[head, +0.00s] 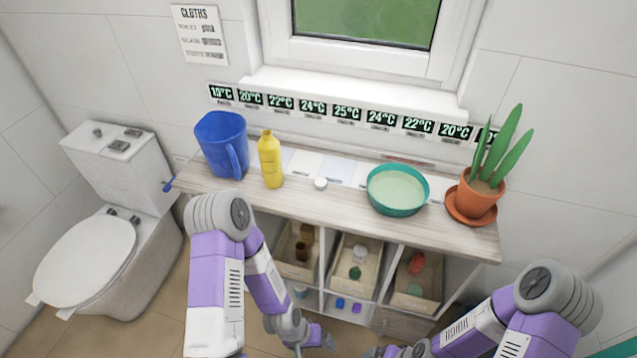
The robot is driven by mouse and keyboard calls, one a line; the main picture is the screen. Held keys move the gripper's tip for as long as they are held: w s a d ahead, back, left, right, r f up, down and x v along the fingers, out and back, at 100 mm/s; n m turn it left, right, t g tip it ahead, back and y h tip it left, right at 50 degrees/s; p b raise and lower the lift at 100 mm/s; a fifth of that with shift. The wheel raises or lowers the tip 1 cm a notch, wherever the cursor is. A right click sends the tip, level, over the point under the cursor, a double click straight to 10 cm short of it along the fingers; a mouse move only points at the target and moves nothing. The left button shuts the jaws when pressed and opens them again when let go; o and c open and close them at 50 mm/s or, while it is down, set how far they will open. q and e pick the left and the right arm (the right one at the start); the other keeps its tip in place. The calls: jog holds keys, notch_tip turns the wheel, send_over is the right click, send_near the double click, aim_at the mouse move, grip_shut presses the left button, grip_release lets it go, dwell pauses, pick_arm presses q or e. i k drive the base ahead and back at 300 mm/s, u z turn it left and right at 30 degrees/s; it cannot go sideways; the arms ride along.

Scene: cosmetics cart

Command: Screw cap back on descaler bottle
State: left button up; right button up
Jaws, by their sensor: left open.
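The yellow bottle (270,162) stands upright on the wooden top of the cart, right of the blue jug. Its narrow top looks yellow, with no white cap visible on it. A small white cap (320,184) lies on the counter to the right of the bottle, apart from it. My left gripper (318,342) is low at the bottom edge of the view, in front of the cart and well below the counter top. It is open, and nothing shows between its fingers. My right arm comes in at the lower right; its gripper is not visible.
The blue jug (221,145) stands left of the bottle. A teal bowl (398,189) and a potted plant (482,185) on an orange saucer stand to the right. Open compartments below hold wooden crates (352,267). The counter's front strip (330,206) is clear.

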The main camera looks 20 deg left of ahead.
aim_at(268, 146)
jog(key=z, duration=2.65)
jog(key=k, duration=1.15)
jog(key=u, duration=1.65)
jog(key=i, duration=0.5)
jog(key=z, duration=0.05)
